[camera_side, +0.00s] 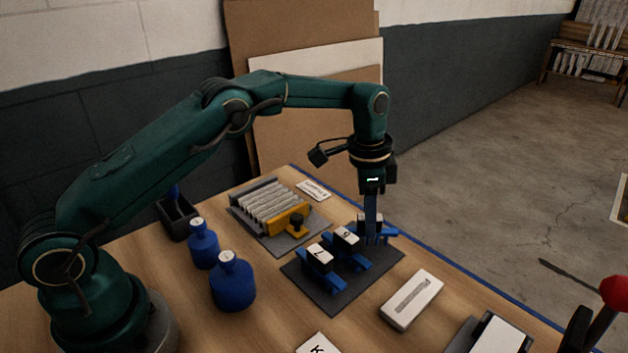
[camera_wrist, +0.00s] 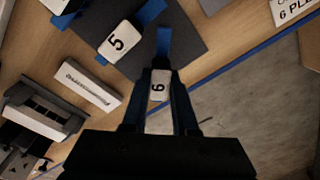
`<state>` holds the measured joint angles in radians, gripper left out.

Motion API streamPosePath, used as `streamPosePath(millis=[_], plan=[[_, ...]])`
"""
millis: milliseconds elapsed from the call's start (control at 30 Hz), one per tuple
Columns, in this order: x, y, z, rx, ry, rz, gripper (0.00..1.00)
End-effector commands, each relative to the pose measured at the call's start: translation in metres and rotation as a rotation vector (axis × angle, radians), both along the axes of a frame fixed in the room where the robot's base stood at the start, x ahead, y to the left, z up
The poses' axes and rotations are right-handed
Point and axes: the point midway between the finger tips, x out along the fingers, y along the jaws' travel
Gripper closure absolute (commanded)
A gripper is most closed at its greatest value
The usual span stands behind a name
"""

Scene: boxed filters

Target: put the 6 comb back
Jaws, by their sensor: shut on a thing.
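The 6 comb has a white block marked 6 (camera_wrist: 158,86) and shows between my fingers in the wrist view. My gripper (camera_side: 371,238) points straight down at the far end of the dark mat (camera_side: 335,292) and is shut on the 6 comb, whose white block (camera_side: 363,218) is partly hidden by the fingers. Two like combs with white blocks and blue parts stand beside it: the 5 comb (camera_wrist: 118,41), and another (camera_side: 318,258) nearer the camera. I cannot tell whether the 6 comb touches the mat.
A grey tray (camera_side: 240,212) of pale pleated filters with a yellow end (camera_side: 285,221) stands behind. Blue bottles (camera_side: 233,285) stand left. A printed card (camera_side: 313,190) lies by the tray. A red-knobbed lever (camera_side: 613,291) is far right.

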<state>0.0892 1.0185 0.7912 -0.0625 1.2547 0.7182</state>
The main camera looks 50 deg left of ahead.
Motion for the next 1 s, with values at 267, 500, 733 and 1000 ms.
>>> streamPosePath(millis=[267, 500, 733, 1000], plan=[[0.000, 0.000, -0.002, -0.001, -0.001, 0.000, 1.00], [0.000, 0.000, -0.005, 0.000, 0.000, 0.000, 0.43], [0.000, 0.000, -0.005, 0.000, 0.000, 0.000, 0.43], [0.000, 0.001, 0.018, -0.001, -0.006, 0.000, 0.43]])
